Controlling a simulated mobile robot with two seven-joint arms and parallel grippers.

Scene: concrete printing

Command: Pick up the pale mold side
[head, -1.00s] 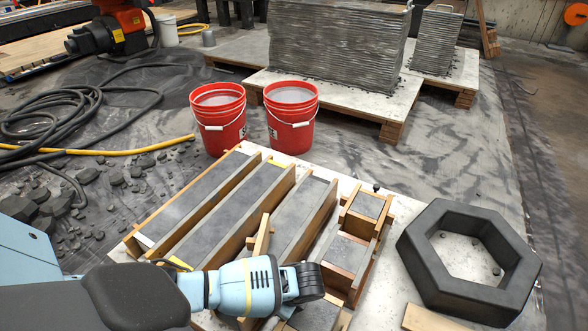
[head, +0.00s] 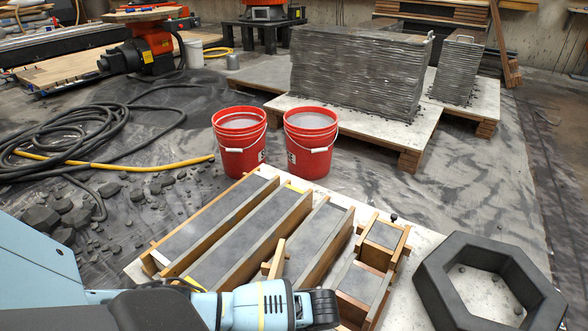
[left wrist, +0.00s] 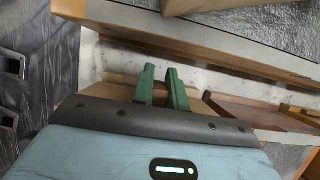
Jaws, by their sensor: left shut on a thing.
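My left gripper (head: 318,308) is at the bottom centre of the head view, over the near end of the casting molds. Its fingertips are hidden there by its own body. In the left wrist view its two green fingers (left wrist: 164,88) stand close together with a narrow gap. A pale tan board, which I take to be the pale mold side (left wrist: 118,90), shows at and beside the fingers; the fingers are shut on it. Much of the board is covered by the fingers and the dark gripper edge. My right gripper is not in view.
Wooden molds filled with grey concrete (head: 250,232) lie on a pale board. A dark hexagonal ring (head: 437,285) lies at right. Two red buckets (head: 240,150) stand behind the molds. A hose (head: 100,155) and rubble lie at left. A layered concrete block (head: 360,75) stands on a pallet.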

